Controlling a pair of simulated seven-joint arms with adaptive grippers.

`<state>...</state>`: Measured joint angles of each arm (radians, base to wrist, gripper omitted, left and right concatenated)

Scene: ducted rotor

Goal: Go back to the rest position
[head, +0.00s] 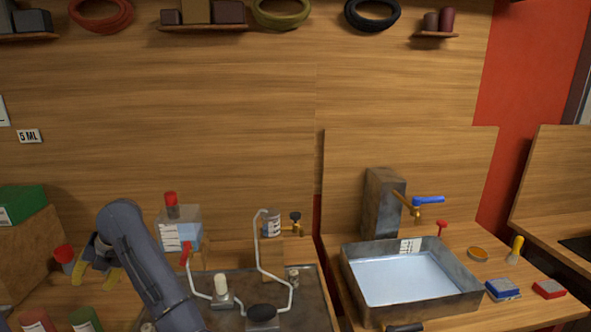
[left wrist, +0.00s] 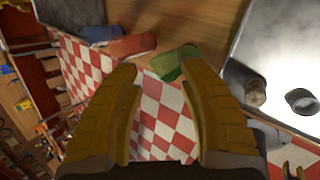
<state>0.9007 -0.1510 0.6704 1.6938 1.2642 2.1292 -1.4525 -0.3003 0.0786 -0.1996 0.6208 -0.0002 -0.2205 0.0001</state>
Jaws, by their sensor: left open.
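My left gripper (head: 97,265) is at the lower left of the head view, its arm bending up and over from the bottom edge. Its yellow fingers also fill the middle of the left wrist view (left wrist: 165,95), spread apart with nothing between them.
A glass apparatus with a red-capped bottle (head: 180,228) and bent tubing (head: 259,255) stands right of my left arm. A metal sink basin (head: 412,285) holding water is on the right. Green and red containers (head: 84,320) stand at bottom left.

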